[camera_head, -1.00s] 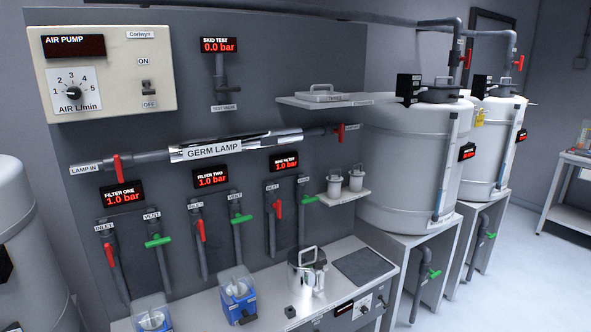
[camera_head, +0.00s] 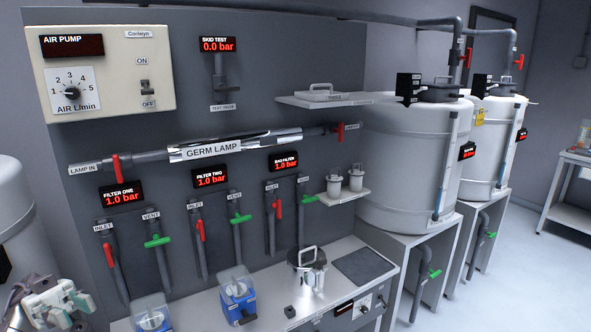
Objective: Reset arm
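My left gripper (camera_head: 62,306) shows at the bottom left corner of the head view, in front of the white tank at the left edge. Its grey-white body and pale green fingertip pads are partly cut off by the frame. I see nothing held in it, but I cannot tell from this angle how far its fingers are apart. It is left of the blue filter unit (camera_head: 151,314) and touches nothing that I can make out. My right gripper is not in the view.
A grey panel carries the air pump box (camera_head: 108,72), germ lamp (camera_head: 212,151) and red and green valves. A bench below holds a second blue unit (camera_head: 238,297), a steel pot (camera_head: 307,270) and a dark mat (camera_head: 364,265). Large white tanks (camera_head: 415,160) stand right; floor is clear beyond.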

